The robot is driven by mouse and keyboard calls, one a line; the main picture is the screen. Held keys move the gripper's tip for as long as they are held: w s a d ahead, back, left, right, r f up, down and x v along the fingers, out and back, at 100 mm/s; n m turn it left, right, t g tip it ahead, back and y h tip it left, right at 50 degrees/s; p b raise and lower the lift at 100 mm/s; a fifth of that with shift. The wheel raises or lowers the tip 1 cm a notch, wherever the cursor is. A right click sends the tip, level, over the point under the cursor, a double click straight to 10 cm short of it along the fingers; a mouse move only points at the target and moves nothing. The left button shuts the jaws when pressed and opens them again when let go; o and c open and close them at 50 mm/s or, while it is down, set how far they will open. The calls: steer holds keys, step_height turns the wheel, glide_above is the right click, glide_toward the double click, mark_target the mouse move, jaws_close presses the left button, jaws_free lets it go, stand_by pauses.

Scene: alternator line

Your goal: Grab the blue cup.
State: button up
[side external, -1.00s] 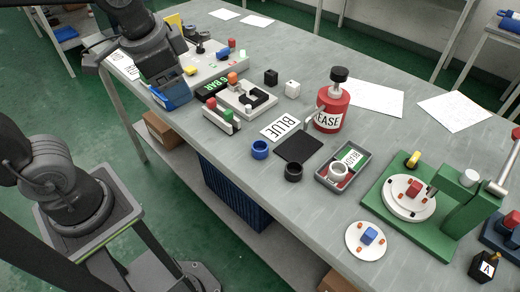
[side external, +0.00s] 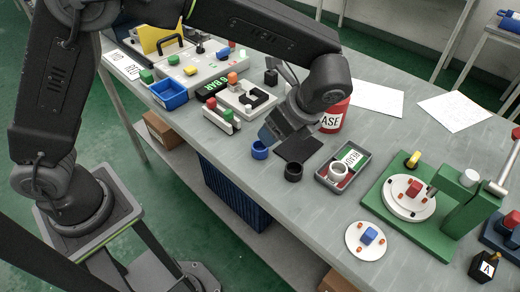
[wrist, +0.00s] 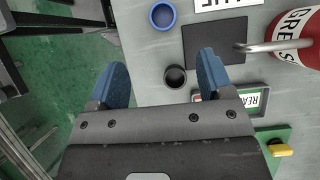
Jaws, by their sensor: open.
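The blue cup (side external: 260,150) stands upright on the grey table, close to the left of my gripper (side external: 271,137) in the side view. In the wrist view the blue cup (wrist: 162,15) lies at the top, beyond my fingertips, and looks empty. My gripper (wrist: 163,72) is open, its two blue fingers apart with nothing between them. It is above the table edge and apart from the cup. The wrist view also shows a black cup (wrist: 175,76) beside the right finger.
A black mat (side external: 298,147) lies behind the cups. A red grease bottle (side external: 334,117) stands behind my wrist. A rack with red and green blocks (side external: 221,120) is left of the blue cup. The table's front edge is close.

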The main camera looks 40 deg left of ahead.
glide_toward(262, 145)
steer(key=shift+s+a+f, duration=0.25)
steer(key=shift+s+f, duration=0.15)
steer(key=shift+s, duration=0.1)
steer(key=shift+s+a+f, duration=0.25)
steer(key=shift+s+f, duration=0.2)
steer(key=shift+s, duration=0.05)
steer(key=shift+x, duration=2.95)
steer(key=shift+w+d, duration=0.1)
steer(key=shift+w, duration=0.1)
steer(key=c, duration=1)
steer(key=shift+r, duration=0.1)
